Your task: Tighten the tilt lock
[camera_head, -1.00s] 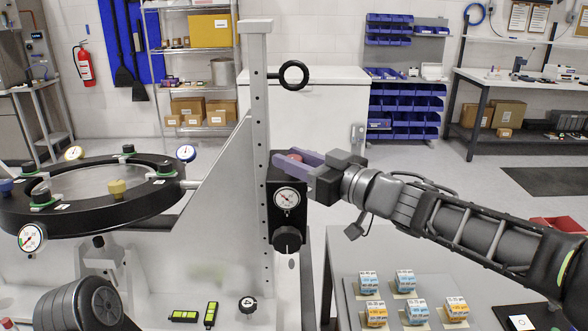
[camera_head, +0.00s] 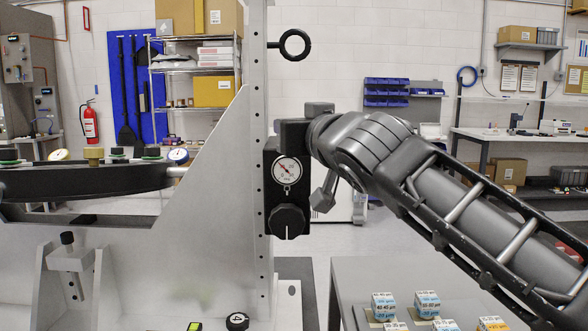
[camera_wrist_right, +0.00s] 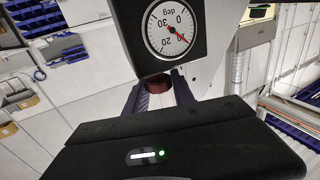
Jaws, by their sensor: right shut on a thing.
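A black block with a round dial (camera_head: 287,171) and a black knob (camera_head: 288,220) is fixed to the upright post of the fixture. My right gripper (camera_head: 295,136) is at the top of this block, its fingers hidden in the head view. My left gripper is in neither view.
A perforated post (camera_head: 259,110) with a black ring handle (camera_head: 294,45) rises above the block. A black round frame (camera_head: 85,181) is at the left. A grey table (camera_head: 352,285) with small labelled boxes (camera_head: 427,303) stands at lower right.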

